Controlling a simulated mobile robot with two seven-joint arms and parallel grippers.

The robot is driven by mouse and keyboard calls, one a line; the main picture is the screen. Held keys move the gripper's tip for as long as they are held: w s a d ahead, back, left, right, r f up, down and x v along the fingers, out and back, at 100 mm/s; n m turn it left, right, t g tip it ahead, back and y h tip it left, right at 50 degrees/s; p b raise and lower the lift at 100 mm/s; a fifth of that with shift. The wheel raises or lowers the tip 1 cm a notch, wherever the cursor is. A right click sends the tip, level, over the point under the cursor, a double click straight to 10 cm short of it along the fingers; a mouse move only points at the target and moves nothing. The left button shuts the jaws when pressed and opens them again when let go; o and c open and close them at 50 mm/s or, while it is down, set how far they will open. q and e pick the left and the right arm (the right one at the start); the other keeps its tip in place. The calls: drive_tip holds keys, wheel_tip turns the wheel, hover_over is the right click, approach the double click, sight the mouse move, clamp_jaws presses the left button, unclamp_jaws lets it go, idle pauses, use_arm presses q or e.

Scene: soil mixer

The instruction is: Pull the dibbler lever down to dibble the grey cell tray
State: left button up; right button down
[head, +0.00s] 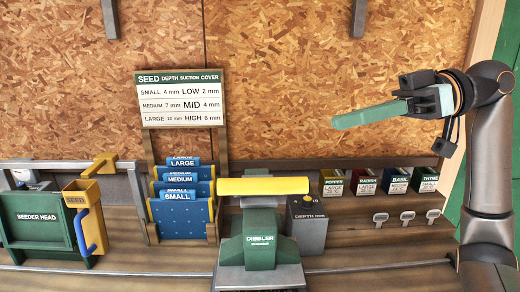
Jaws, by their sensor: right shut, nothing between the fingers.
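The dibbler (260,250) is a green and grey machine at the front middle of the bench. Its lever (262,186) is a horizontal yellow bar across the top of the machine. No grey cell tray can be made out; whether one sits inside the dibbler is hidden. My right gripper (338,122) is raised above the bench at the upper right, with its green fingers pointing left. It is shut and empty, above and to the right of the lever, apart from it. My left gripper is not in view.
A grey depth box (307,222) stands just right of the dibbler. Blue seed plates (182,205) stand in a rack to the left, below a sign (180,98). The seeder head (38,222) is at far left. Seed boxes (365,182) line the back right. Air above the bench is clear.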

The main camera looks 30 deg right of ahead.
drive_tip(key=shift+r, duration=0.25)
drive_tip(key=shift+s, duration=0.1)
drive_tip(key=p, duration=0.3)
hover_over(260, 191)
drive_tip(key=d, duration=0.5)
drive_tip(key=f, duration=0.3)
drive_tip(key=a+f+b, duration=0.1)
drive_tip(key=f, duration=0.1)
drive_tip(key=shift+a, duration=0.2)
drive_tip(key=shift+f, duration=0.7)
drive_tip(key=shift+a+f, duration=0.1)
drive_tip(key=shift+f, duration=0.05)
